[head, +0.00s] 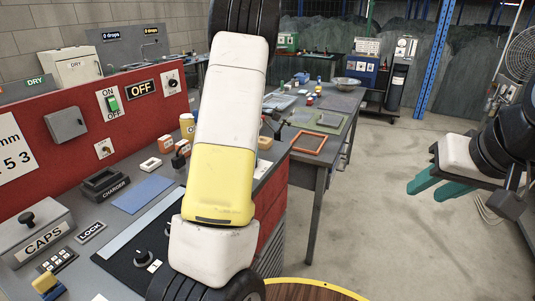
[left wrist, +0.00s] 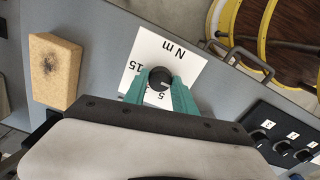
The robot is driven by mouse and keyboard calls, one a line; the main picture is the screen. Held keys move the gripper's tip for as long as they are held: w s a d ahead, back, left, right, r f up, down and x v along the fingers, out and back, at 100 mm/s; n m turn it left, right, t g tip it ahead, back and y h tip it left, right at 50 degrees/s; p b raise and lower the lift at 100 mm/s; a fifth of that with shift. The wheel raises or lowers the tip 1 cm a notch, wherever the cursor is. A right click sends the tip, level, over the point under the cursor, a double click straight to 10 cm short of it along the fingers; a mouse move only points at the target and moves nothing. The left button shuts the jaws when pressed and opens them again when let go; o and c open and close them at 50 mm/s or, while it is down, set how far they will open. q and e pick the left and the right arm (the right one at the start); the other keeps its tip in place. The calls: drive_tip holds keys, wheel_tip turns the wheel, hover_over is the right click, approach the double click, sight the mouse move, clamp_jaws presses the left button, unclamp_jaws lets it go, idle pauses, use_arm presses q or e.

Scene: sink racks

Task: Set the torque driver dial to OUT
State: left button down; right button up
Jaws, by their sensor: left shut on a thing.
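In the left wrist view, a round black dial knob (left wrist: 160,79) stands on a white plate (left wrist: 185,52) marked "N m", "15" and "5". This looks like the torque driver dial. The teal fingers of my left gripper (left wrist: 161,86) are shut on the knob, one on each side. They and the gripper body hide the lower part of the plate. No "OUT" mark can be read, and the dial's setting is unclear. In the head view my left arm covers the middle and its gripper is out of sight. My right gripper (head: 424,190) is open and empty at the right, above the floor.
A tan block (left wrist: 57,72) lies left of the plate. A black panel (left wrist: 285,135) with several knobs is at the right, near a yellow-rimmed round top (left wrist: 290,45). In the head view a red panel (head: 85,150) rises behind the bench. The floor (head: 410,235) by my right gripper is clear.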

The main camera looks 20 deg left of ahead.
idle(0.3)
use_arm(q)
drive_tip(key=c, duration=1)
unclamp_jaws()
drive_tip(key=shift+r, duration=3.95)
